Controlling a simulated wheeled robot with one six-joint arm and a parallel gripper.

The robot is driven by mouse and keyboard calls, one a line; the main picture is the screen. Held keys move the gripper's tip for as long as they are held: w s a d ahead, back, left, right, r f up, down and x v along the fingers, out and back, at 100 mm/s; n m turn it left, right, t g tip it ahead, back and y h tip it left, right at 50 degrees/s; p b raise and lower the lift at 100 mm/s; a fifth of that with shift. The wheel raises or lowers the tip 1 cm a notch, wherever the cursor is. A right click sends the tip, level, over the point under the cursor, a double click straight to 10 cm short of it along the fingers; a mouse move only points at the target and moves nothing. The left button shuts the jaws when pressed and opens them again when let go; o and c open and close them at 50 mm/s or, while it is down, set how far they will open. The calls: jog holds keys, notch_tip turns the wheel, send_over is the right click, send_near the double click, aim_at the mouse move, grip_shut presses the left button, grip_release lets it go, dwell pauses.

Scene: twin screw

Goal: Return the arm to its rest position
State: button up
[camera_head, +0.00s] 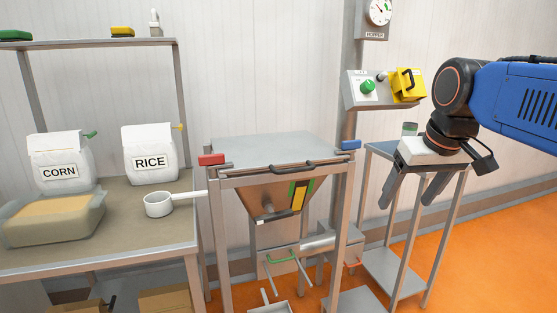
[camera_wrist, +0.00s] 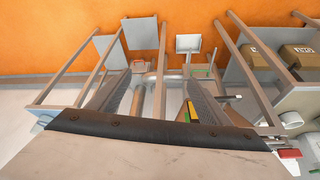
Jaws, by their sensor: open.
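My gripper (camera_head: 408,190) is at the right in the head view, pointing down in front of the small side stand. Its two dark fingers are spread apart with nothing between them. In the wrist view the fingers (camera_wrist: 152,88) also show apart and empty, above the metal frame and pipe. My blue arm (camera_head: 520,92) reaches in from the right edge, above the orange floor. The hopper machine has a closed-looking grey lid (camera_head: 275,150) with a dark handle, and a brown funnel (camera_head: 275,200) below it.
A bench at left holds a CORN bag (camera_head: 60,163), a RICE bag (camera_head: 150,155), a white scoop (camera_head: 160,204) and a wrapped block (camera_head: 52,220). A control box (camera_head: 372,90) with a yellow cover is beside my arm. The side stand (camera_head: 385,149) holds a small jar (camera_head: 409,130).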

jog(key=s+f, duration=0.7)
jog(key=f, duration=0.3)
jog(key=s+d+f+m, duration=0.1)
jog(key=s+f, duration=0.6)
jog(key=f, duration=0.3)
jog(key=shift+s+d+f, duration=0.2)
jog(key=shift+s, duration=0.1)
